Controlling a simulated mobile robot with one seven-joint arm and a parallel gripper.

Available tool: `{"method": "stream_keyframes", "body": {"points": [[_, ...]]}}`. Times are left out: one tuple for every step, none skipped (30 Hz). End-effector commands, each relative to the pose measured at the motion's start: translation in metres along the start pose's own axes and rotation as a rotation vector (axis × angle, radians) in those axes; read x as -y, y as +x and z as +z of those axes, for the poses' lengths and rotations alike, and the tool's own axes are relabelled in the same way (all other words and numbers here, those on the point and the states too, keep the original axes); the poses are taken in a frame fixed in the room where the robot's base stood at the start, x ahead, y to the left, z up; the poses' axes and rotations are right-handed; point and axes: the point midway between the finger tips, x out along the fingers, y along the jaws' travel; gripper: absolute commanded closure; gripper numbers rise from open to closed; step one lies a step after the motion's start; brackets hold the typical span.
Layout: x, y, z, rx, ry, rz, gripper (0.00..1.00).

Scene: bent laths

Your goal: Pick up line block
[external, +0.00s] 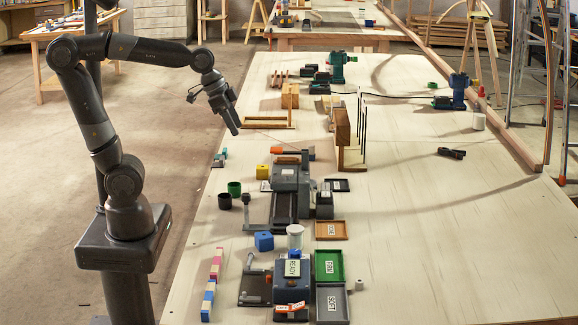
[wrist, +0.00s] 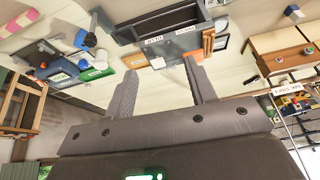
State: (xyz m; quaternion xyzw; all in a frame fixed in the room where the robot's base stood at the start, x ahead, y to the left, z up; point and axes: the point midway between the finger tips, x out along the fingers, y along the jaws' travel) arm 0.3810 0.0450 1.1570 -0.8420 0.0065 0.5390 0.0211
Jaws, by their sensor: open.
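My gripper (external: 234,130) hangs above the left edge of the long table, its fingers pointing down and slightly right. In the wrist view its two fingers (wrist: 160,66) stand apart with nothing between them. No block is clearly marked as the line block. A row of pink, blue and pale blocks (external: 212,283) lies along the table's near left edge, well away from my gripper. A blue cube (external: 264,241) and a yellow cube (external: 262,172) stand farther in on the table.
Black (external: 225,201) and green (external: 234,188) cups sit near the left edge. A green tray (external: 329,266) lies at the front. A wooden rack with upright rods (external: 342,130) stands right of my gripper. The table's right side is mostly clear.

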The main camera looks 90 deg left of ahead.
Motion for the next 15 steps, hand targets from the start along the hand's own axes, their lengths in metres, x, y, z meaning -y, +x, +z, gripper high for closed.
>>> {"method": "stream_keyframes", "body": {"points": [[0.013,0.005,-0.015,0.012,-0.003,-0.001,0.49],[0.019,0.008,-0.023,0.017,0.002,0.001,0.49],[0.029,0.012,-0.034,0.022,0.007,0.001,0.49],[0.037,0.015,-0.042,0.027,0.011,0.002,0.49],[0.045,0.019,-0.049,0.031,0.013,0.004,0.49],[0.056,0.024,-0.059,0.035,0.018,0.006,0.49],[0.064,0.028,-0.066,0.039,0.022,0.007,0.49],[0.074,0.032,-0.073,0.042,0.025,0.009,0.49],[0.086,0.038,-0.081,0.046,0.029,0.012,0.49],[0.095,0.042,-0.087,0.049,0.032,0.013,0.49],[0.105,0.047,-0.093,0.052,0.035,0.015,0.49],[0.119,0.054,-0.1,0.055,0.039,0.018,0.49],[0.129,0.059,-0.105,0.057,0.041,0.021,0.49],[0.14,0.065,-0.11,0.059,0.046,0.023,0.49],[0.155,0.072,-0.115,0.062,0.05,0.027,0.49]]}}
